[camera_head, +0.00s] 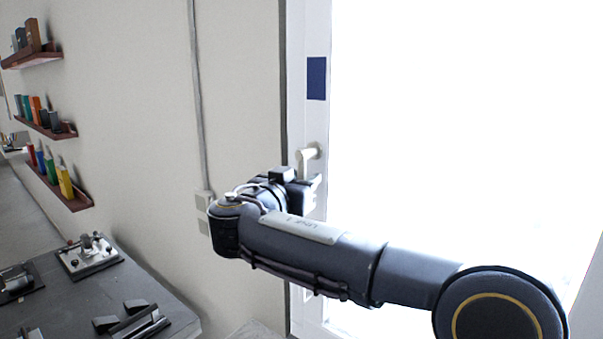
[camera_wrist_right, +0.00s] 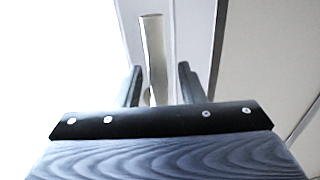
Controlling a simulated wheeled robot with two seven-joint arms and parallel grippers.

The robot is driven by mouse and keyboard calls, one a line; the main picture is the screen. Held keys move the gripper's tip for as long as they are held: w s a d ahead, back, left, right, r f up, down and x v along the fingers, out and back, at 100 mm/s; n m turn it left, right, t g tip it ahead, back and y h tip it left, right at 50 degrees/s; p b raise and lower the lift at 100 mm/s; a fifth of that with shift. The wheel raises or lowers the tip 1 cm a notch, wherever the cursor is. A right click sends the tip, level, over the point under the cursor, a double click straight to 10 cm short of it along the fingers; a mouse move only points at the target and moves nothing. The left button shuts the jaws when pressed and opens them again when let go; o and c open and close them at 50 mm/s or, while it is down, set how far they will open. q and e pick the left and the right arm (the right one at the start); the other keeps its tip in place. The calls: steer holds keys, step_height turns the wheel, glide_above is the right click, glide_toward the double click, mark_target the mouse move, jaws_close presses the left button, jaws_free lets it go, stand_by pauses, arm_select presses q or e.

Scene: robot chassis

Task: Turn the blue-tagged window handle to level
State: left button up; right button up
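The window handle (camera_head: 303,162) is pale and metallic, on the white window frame below a dark blue tag (camera_head: 316,78). Its lever hangs roughly downward from its mount, and its lower part is hidden behind my right gripper in the head view. My right gripper (camera_head: 316,186) is at the lower part of the handle. In the right wrist view the handle (camera_wrist_right: 153,55) shows as a long bar between the two dark fingers of the gripper (camera_wrist_right: 160,84). The fingers are apart, with a gap on each side of the bar. My left gripper is not in view.
The bright window pane (camera_head: 450,110) lies right of the frame. A grey table (camera_head: 80,300) with metal devices stands at lower left. Wall shelves (camera_head: 60,190) hold colored books. A vertical conduit (camera_head: 197,100) runs down the wall to a box.

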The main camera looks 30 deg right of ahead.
steer(key=shift+d, duration=0.15)
jaws_close()
stand_by(0.4)
